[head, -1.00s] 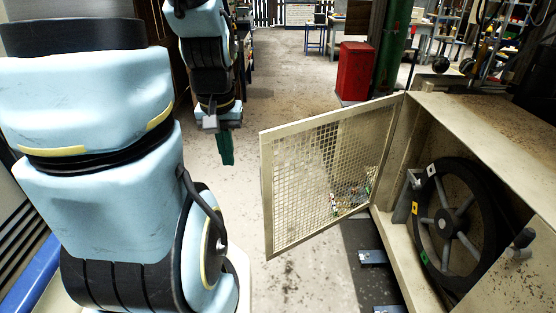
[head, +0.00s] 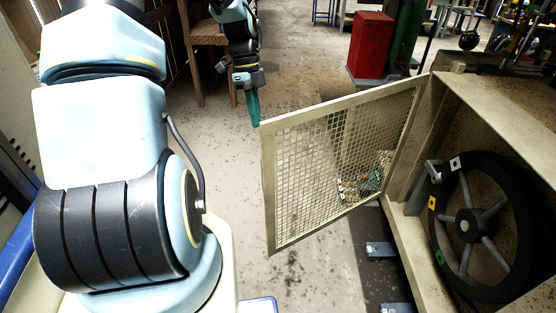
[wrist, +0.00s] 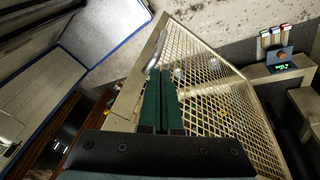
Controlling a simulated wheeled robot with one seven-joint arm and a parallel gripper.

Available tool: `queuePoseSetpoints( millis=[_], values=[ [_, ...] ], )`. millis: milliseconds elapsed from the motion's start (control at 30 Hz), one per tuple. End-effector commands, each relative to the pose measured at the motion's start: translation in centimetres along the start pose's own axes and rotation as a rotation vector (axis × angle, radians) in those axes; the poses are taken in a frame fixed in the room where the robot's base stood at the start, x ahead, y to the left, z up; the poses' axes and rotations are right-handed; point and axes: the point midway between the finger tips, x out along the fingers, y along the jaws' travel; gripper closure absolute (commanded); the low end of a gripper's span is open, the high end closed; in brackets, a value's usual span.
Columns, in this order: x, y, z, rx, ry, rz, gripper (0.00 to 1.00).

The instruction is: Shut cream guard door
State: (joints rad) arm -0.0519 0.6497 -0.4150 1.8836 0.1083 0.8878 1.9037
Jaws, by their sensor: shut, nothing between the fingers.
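The cream guard door (head: 268,195) is a mesh panel in a cream frame, standing open, swung out to the left from the compressor's cream housing (head: 495,108). My gripper (head: 254,108) has green fingers, shut and empty, pointing down beside the top free corner of the door in the head view. In the wrist view the shut green fingers (wrist: 161,90) lie over the door's frame edge and mesh (wrist: 205,75). I cannot tell whether they touch it.
A black spoked flywheel (head: 468,225) sits inside the open housing. A red cabinet (head: 370,45) and a green cylinder (head: 404,40) stand behind the door.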

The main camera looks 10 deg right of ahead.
Motion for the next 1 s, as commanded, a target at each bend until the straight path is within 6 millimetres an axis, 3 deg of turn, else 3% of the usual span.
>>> queuePoseSetpoints(
  millis=[100,300,467,933,1000],
  values=[
    [1.0,-2.1,0.0,0.242,0.053,0.011,1.0],
    [1.6,-3.5,0.0,0.462,0.097,0.011,1.0],
    [2.7,-3.7,-0.2,0.494,0.103,0.011,1.0],
    [11.6,-3.2,-1.1,0.491,0.103,0.014,1.0],
    [11.6,-2.7,-2.2,0.492,0.101,0.012,1.0]
  ],
)
